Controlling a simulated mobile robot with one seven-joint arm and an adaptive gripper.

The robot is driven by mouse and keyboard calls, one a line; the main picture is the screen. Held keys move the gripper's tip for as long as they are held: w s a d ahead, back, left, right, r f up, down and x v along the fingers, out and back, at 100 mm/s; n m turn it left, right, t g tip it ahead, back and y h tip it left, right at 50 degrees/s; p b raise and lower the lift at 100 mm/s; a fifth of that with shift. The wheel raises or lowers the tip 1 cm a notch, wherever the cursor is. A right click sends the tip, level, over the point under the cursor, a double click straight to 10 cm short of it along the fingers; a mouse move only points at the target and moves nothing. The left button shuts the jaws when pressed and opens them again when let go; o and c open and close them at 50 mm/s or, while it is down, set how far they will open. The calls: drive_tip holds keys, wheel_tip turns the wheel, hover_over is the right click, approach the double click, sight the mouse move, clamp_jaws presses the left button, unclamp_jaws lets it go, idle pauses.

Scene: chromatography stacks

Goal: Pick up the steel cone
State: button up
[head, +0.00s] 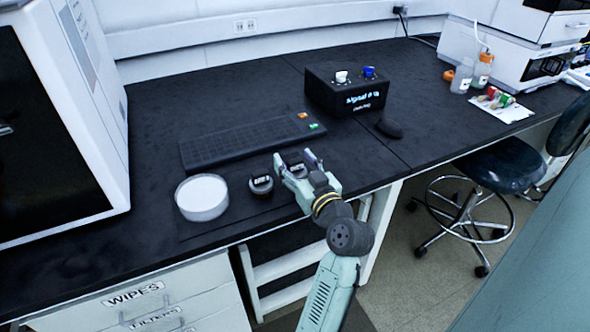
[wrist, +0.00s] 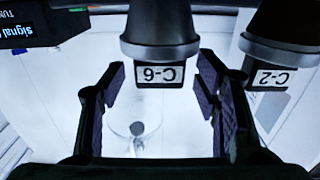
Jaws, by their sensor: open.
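Two small dark, round pieces stand side by side on the black bench. One, labelled C-6 (wrist: 160,35), tapers from a wider flange and lies between my finger tips in the wrist view. The other, labelled C-2 (wrist: 285,35), is to its right there. In the head view C-2 (head: 261,186) is left of my gripper, and C-6 (head: 294,165) is partly hidden by my fingers. I cannot tell from surface or shape which is the steel cone. My gripper (head: 295,160) is open around C-6, with gaps beside it in the wrist view.
A white round dish (head: 202,197) stands left of C-2. A black keyboard-like panel (head: 245,142) lies behind, and a black box with a lit display (head: 347,90) stands to the right. A dark mouse-like object (head: 389,127) lies near that box. The bench's front edge is close.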

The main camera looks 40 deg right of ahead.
drive_tip(key=shift+w+d, duration=0.1)
drive_tip(key=shift+w, duration=0.15)
drive_tip(key=shift+c, duration=0.4)
clamp_jaws()
